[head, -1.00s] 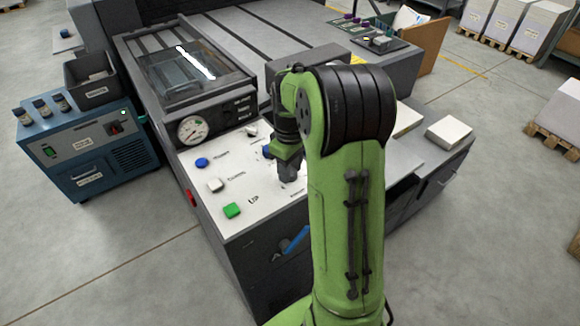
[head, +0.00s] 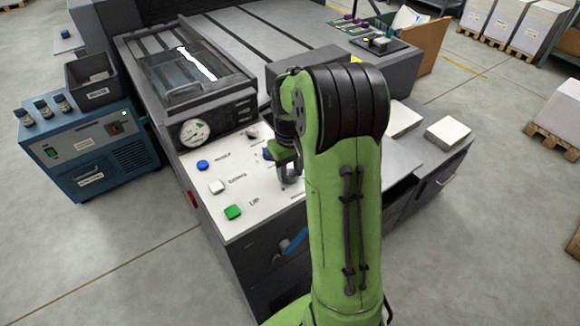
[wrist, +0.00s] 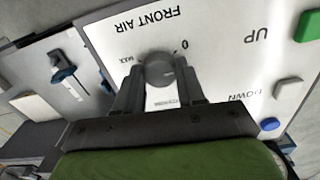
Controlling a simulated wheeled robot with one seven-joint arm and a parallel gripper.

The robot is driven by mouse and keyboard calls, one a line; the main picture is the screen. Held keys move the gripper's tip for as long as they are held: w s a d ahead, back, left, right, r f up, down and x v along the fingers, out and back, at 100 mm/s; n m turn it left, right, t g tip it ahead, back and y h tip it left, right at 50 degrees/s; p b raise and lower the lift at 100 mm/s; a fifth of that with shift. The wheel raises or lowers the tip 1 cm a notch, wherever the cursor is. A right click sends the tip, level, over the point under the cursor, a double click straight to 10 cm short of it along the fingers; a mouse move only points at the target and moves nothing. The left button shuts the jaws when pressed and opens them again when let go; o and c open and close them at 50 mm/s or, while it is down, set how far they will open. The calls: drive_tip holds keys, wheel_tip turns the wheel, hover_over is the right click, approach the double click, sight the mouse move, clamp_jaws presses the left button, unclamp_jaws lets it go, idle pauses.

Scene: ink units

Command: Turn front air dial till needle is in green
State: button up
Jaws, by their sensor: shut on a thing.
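The front air dial (wrist: 158,70) is a small grey knob on the white control panel. In the wrist view "FRONT AIR" reads upside down above it, with MAX on its left and 0 on its right. My gripper (wrist: 160,84) is shut on the knob, one finger on each side; the fingers also show in the head view (head: 288,172), where the arm largely hides the dial. The round gauge (head: 194,133) has a white face with a green part at upper right. Its needle is too small to tell exactly against the green.
Near the gauge, the panel carries a blue button (head: 202,165), a white button (head: 217,187) and a green UP button (head: 233,212). A blue lever (head: 290,242) is on the machine's front. A blue cabinet (head: 88,150) stands at left.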

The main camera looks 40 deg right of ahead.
drive_tip(key=m+p, duration=0.1)
drive_tip(key=m, duration=0.3)
drive_tip(key=shift+r+m, duration=0.1)
drive_tip(key=shift+m, duration=0.2)
drive_tip(key=m, duration=0.3)
drive_tip(key=shift+m+p, duration=0.3)
drive_tip(key=shift+p, duration=0.1)
drive_tip(key=m, duration=0.4)
drive_tip(key=shift+p, duration=0.3)
drive_tip(key=m, duration=0.4)
drive_tip(key=shift+m, duration=0.3)
drive_tip(key=o, duration=1)
drive_tip(key=shift+o, duration=0.2)
drive_tip(key=shift+p, duration=0.3)
